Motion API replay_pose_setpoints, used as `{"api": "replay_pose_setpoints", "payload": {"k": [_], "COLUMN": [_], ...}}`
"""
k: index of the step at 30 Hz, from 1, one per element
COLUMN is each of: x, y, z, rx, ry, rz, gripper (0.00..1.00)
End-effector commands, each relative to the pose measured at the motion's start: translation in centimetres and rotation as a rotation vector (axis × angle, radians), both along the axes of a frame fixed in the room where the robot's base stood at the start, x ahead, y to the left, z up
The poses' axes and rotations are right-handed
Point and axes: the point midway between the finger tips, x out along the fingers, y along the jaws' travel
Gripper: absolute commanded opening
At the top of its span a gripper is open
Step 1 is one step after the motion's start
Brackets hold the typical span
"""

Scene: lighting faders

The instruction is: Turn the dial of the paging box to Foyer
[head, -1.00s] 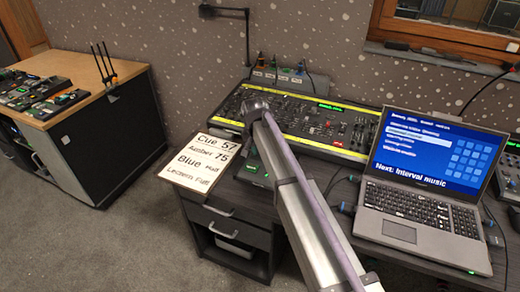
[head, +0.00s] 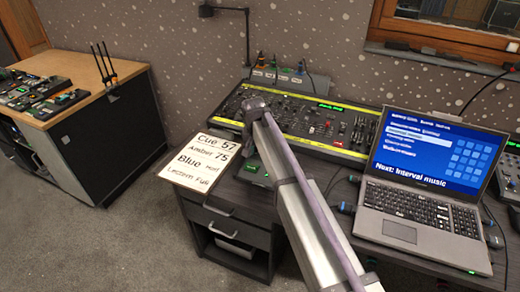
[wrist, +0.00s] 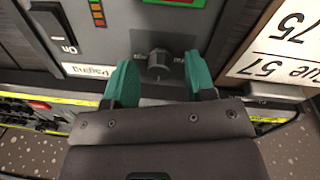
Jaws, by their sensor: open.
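The paging box (wrist: 105,45) fills the upper middle of the wrist view as a grey panel with an upside-down "Paging" label. Its dark round dial (wrist: 158,62) has small lettering on both sides that I cannot read, and I cannot tell its setting. My gripper (wrist: 160,66) is open, with one green finger on each side of the dial. Gaps show between the fingers and the dial, so it is not gripped. In the head view, my arm hides the gripper and dial.
A cue card (head: 205,163) lies left of my arm and at the wrist view's right edge (wrist: 285,50). The lighting desk (head: 300,125) is behind, the laptop (head: 425,185) right. An ON switch (wrist: 52,27) and a lit green display (wrist: 160,2) are near the dial.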

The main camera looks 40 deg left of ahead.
Motion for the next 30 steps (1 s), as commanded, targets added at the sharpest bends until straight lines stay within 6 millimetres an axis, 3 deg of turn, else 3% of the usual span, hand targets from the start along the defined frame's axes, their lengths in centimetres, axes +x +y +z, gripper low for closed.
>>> {"api": "replay_pose_setpoints", "payload": {"k": [5,16,19,30], "x": [-0.1,-1.1,-1.3,-1.3], "y": [0.0,0.3,0.4,0.4], "z": [1.8,10.2,11.0,10.7], "rx": [0.000,0.000,0.000,0.000], "ry": [0.000,0.000,0.000,0.000], "rz": [0.000,0.001,0.000,0.000], "gripper": [0.50,0.50,0.50,0.50]}}
